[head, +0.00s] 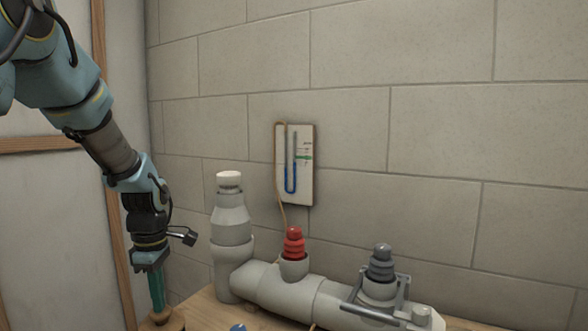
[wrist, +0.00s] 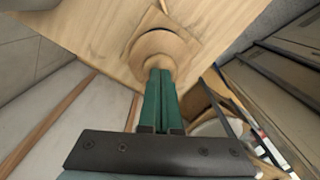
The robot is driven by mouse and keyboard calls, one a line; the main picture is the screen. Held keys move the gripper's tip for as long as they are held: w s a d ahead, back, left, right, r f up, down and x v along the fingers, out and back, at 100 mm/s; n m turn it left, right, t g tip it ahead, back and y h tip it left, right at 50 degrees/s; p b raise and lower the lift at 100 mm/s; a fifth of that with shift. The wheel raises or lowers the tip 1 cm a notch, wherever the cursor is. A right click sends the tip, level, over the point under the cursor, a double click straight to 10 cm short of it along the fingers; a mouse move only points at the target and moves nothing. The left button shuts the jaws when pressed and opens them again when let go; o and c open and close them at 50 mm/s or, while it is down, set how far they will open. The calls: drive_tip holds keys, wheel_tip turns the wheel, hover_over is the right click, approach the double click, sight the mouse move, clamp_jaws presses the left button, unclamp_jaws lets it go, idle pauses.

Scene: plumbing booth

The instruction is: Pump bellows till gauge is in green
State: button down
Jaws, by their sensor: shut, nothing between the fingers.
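The gauge (head: 294,165) is a U-shaped tube with blue liquid on a pale board on the block wall. A green mark (head: 304,157) sits to the right of the tube. The blue looks to end a little below that mark, though it is small. A round wooden piece (head: 166,321), which looks like the bellows top, is at the bottom left; it also shows in the wrist view (wrist: 163,46). My gripper (head: 158,308) points down with its green fingers shut together and empty. Its tips (wrist: 160,72) are at the wooden piece; I cannot tell whether they touch.
Grey pipework (head: 262,285) stands on the wooden bench right of my gripper. It carries a red plug (head: 293,244), a grey plug (head: 381,263) under a metal clamp, and a white-capped upright (head: 230,220). A thin hose (head: 279,190) runs down from the gauge. Space above the pipes is free.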

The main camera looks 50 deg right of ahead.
drive_tip(key=shift+f, duration=0.55)
drive_tip(key=shift+r+p, duration=1.5)
drive_tip(key=shift+r, duration=0.5)
